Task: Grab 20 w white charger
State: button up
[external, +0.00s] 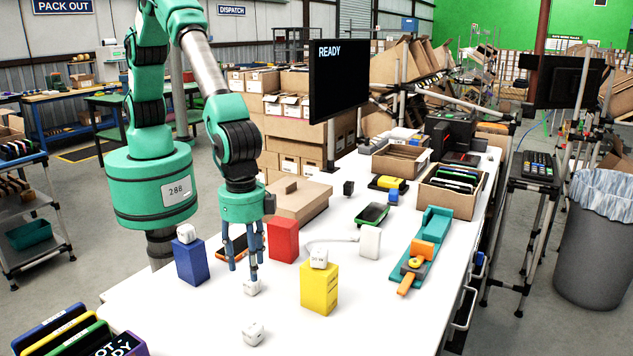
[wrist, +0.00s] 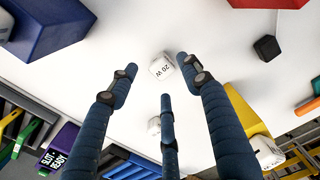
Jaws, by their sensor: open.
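A small white charger marked "20 W" (wrist: 161,67) lies on the white table, and it also shows below my fingers in the external view (external: 251,288). My gripper (external: 243,265) has three blue fingers, spread open and empty, pointing down just above this charger. In the wrist view the fingertips (wrist: 158,80) surround the charger's near side without visibly gripping it. A second white charger (external: 253,333) lies nearer the table's front edge and shows behind the single finger in the wrist view (wrist: 153,125); its marking is unreadable there.
A blue box (external: 190,263) and a yellow box (external: 320,291) flank the gripper, each with a white charger on top. A red box (external: 284,240) stands behind. A dark cube (wrist: 266,47) lies apart in the wrist view. Table around the 20 W charger is clear.

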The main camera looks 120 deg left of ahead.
aim_at(252, 285)
jog(key=shift+w+f+b, duration=0.1)
jog(key=shift+f+b, duration=0.3)
jog(key=shift+f, duration=2.1)
jog(key=shift+c, duration=0.5)
grip_shut()
